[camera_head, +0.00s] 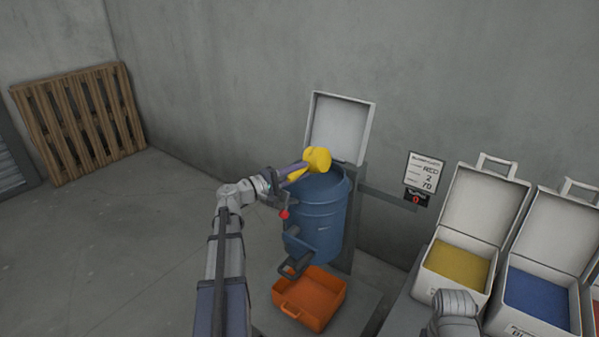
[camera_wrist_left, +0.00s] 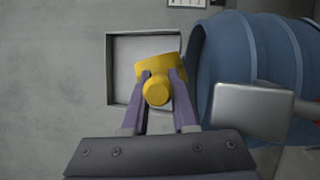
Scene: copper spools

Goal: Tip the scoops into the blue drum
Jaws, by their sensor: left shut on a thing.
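The blue drum (camera_head: 322,215) stands by the back wall with its top partly hidden by my left gripper; its side also shows at the right of the left wrist view (camera_wrist_left: 240,60). My left gripper (camera_head: 292,172) is shut on a yellow scoop (camera_head: 318,158) and holds it over the drum's top left rim. In the left wrist view the scoop (camera_wrist_left: 157,90) sits between the two purple fingers. I cannot tell what the scoop holds. My right gripper does not show.
An orange tray (camera_head: 310,300) lies below the drum. White open-lidded bins with yellow (camera_head: 459,265) and blue (camera_head: 537,296) contents stand at the right. A wooden pallet (camera_head: 78,122) leans at the left. The left floor is clear.

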